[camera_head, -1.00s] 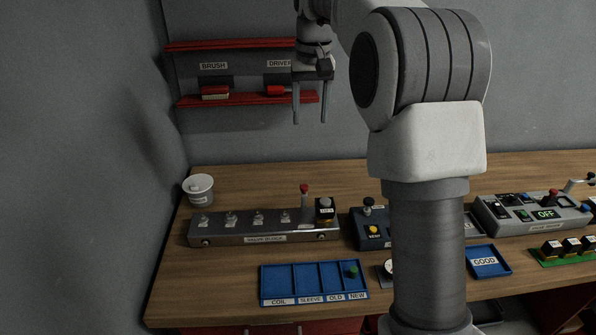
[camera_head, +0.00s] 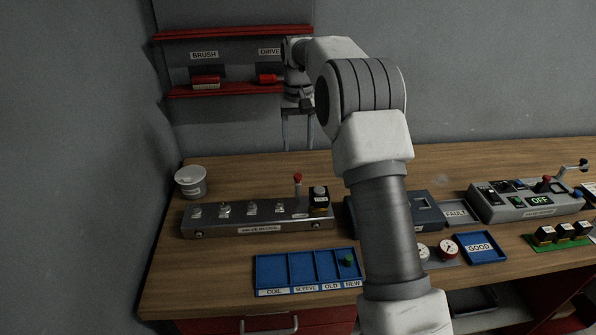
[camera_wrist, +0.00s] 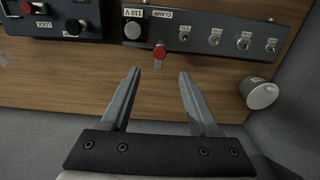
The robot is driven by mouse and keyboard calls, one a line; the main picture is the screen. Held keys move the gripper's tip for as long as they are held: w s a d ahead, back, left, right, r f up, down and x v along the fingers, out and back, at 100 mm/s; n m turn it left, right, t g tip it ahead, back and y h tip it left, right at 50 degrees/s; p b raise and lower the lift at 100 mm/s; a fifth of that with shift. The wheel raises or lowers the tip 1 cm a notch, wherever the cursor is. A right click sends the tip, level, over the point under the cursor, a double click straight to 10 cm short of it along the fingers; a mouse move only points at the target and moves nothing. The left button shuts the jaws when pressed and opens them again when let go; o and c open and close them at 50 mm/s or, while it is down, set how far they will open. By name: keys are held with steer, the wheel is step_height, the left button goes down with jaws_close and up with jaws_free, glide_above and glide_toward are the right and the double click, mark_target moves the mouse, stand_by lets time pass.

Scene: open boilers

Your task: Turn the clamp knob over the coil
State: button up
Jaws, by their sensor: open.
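My gripper (camera_head: 297,148) is open and empty, pointing down above the bench's back edge, behind and apart from the knob. Its spread fingers (camera_wrist: 159,72) show clearly.
A blue tray (camera_head: 305,254) with compartments lies in front of the block. A white cup (camera_head: 190,182) stands at the left. A dark control box (camera_head: 424,212), partly hidden by my arm, is close right of the coil. Red shelves (camera_head: 225,90) hang behind.

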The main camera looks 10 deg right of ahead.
mark_target(298, 175)
step_height(298, 175, down, 10)
steer(key=shift+r, duration=0.15)
steer(key=shift+c, duration=0.4)
jaws_close()
